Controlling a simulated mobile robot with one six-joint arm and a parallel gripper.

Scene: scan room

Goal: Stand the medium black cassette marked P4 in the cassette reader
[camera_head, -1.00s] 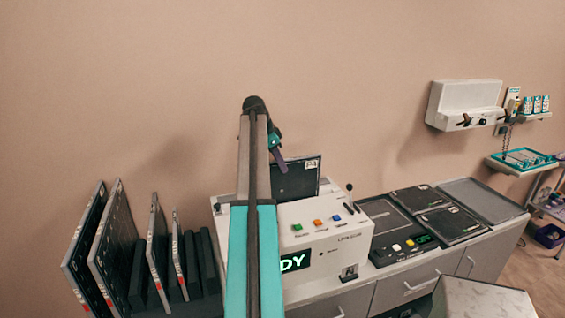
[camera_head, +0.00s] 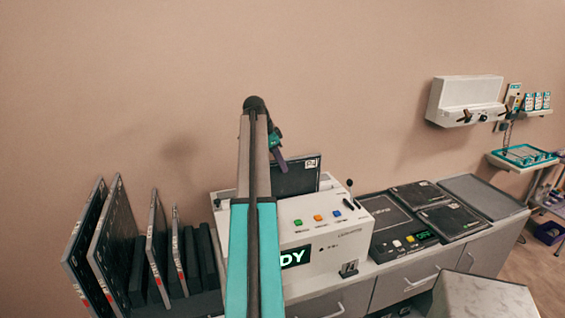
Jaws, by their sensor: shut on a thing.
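The black cassette (camera_head: 297,178) with a white label, which seems to read P4, stands upright at the top of the white cassette reader (camera_head: 335,245). Its lower edge is hidden behind the reader's front, so I cannot tell how deep it sits in the slot. My gripper (camera_head: 281,163) is at the cassette's upper left edge and shut on it. My arm hides part of the reader and the cassette's left side. The reader has green, orange and blue buttons and a lit display of which "DY" shows.
Several cassettes lean in a black rack (camera_head: 190,303) at the left. A dark device (camera_head: 405,243) and flat black cassettes (camera_head: 452,219) lie on the counter to the right. A white wall unit (camera_head: 465,100) hangs behind. A grey-topped block (camera_head: 483,300) stands at the front right.

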